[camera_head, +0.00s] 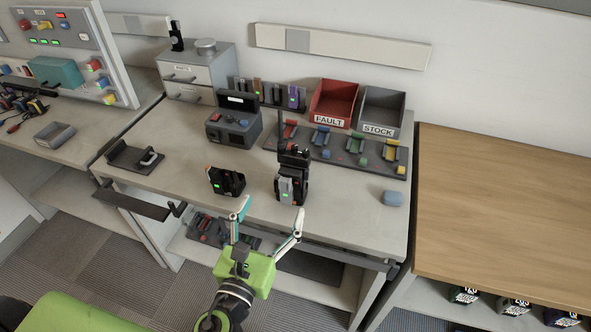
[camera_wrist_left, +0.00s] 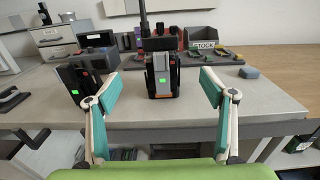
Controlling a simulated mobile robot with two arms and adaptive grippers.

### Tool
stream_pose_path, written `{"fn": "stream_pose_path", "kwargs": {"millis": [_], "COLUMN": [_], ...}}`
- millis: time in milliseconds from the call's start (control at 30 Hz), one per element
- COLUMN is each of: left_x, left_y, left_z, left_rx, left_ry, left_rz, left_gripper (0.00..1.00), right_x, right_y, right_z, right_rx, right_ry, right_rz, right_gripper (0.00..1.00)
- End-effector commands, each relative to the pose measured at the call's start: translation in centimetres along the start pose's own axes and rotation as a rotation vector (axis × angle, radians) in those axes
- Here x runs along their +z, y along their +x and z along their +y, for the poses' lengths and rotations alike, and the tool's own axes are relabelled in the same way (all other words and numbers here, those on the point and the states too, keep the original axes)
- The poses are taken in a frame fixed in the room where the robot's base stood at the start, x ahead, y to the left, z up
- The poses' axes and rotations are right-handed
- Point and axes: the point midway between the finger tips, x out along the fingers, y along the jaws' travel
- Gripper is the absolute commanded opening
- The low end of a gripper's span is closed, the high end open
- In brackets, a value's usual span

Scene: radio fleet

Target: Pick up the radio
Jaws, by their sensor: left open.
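The radio (camera_head: 291,180) stands upright near the front edge of the middle workbench, black with a grey panel, a green light and a tall antenna. In the left wrist view the radio (camera_wrist_left: 162,76) is centred beyond and between the fingers. My left gripper (camera_head: 270,212) is open and empty at the bench's front edge, its teal-padded fingers spread and apart from the radio. The left wrist view also shows this gripper (camera_wrist_left: 160,85). My right gripper is not in view.
A black unit with a green light (camera_head: 227,181) stands just left of the radio. Behind are a slotted dark tray (camera_head: 335,158), a red FAULT bin (camera_head: 333,103) and a grey STOCK bin (camera_head: 381,112). A blue block (camera_head: 393,198) lies right. The bench edge (camera_head: 330,250) is close.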

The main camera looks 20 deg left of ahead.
Motion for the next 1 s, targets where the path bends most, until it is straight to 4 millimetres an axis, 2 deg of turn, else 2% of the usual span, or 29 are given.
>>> {"fn": "stream_pose_path", "kwargs": {"millis": [133, 267, 400, 567, 767, 1000], "left_x": [0.3, 0.6, 0.5, 0.2, 0.0, -0.5], "left_y": [0.8, 2.9, 5.5, 7.7, 8.9, 12.3], "left_z": [0.0, 0.0, 0.0, 0.0, 0.0, -0.2], "left_rx": [0.000, 0.001, 0.001, 0.001, 0.001, 0.001], "left_ry": [0.004, 0.003, 0.002, 0.001, 0.001, -0.001], "left_rz": [-0.003, -0.004, -0.004, -0.002, -0.001, -0.002], "left_gripper": [0.75, 0.75, 0.75, 0.75, 0.75, 0.75], "right_x": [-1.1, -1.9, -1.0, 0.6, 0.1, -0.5], "right_y": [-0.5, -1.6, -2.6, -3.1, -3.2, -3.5], "right_z": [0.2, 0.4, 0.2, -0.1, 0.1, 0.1], "right_rx": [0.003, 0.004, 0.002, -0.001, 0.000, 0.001], "right_ry": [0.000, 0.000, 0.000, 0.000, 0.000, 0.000], "right_rz": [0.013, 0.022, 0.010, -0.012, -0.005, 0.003], "right_gripper": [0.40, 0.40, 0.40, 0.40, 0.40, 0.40]}}
